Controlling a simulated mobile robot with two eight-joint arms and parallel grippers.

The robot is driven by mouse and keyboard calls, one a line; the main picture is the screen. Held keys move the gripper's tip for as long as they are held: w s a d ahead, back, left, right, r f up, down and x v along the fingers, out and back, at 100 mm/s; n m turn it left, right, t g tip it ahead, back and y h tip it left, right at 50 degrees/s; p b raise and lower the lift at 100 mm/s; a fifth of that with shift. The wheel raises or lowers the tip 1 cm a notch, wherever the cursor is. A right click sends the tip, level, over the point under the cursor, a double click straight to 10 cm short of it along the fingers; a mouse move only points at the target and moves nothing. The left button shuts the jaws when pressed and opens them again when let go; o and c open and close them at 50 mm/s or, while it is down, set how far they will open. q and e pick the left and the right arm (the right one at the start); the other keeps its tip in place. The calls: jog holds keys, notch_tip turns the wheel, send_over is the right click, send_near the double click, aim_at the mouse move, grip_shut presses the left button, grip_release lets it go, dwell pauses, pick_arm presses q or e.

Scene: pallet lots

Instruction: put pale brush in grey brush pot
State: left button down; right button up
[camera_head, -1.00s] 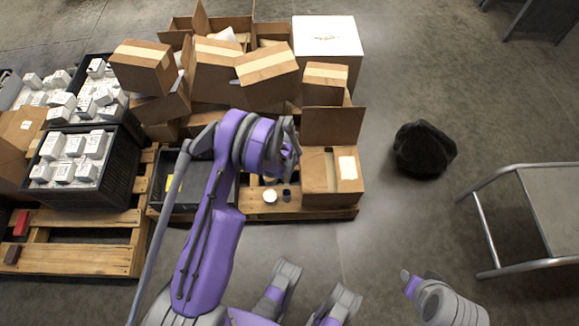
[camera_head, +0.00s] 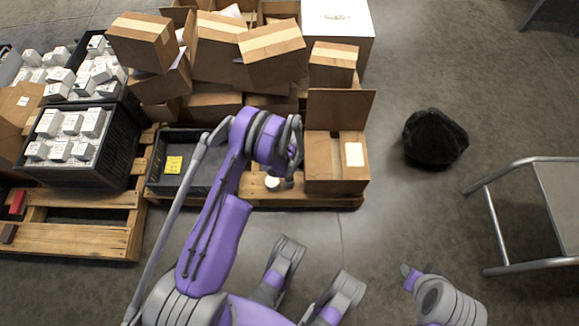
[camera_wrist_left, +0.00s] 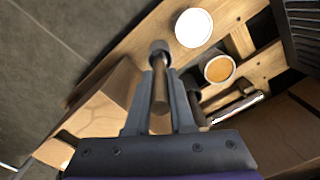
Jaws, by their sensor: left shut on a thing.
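My left gripper (camera_wrist_left: 160,76) is shut on the pale brush (camera_wrist_left: 160,92), whose tan handle shows between the fingers in the left wrist view. The brush points at a small grey, round-rimmed pot (camera_wrist_left: 160,48), apparently the grey brush pot. It also shows as a dark shape in the head view (camera_head: 288,183), right of a white round item (camera_head: 272,183). The far end of the brush overlaps the pot's rim; I cannot tell whether it is inside. In the head view my left wrist hides the fingers and brush.
A cup with orange-tan contents (camera_wrist_left: 218,69) and a pale metallic bar (camera_wrist_left: 237,108) lie close by on the pallet. An open carton (camera_head: 336,165) stands just right of the pot, a dark crate (camera_head: 170,180) to the left. Stacked cartons (camera_head: 220,50) rise behind. A black bag (camera_head: 435,138) lies on the floor.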

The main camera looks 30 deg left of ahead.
pick_arm(q)
jog(key=shift+f+b, duration=0.55)
jog(key=shift+f, duration=0.9)
jog(key=c, duration=0.7)
grip_release()
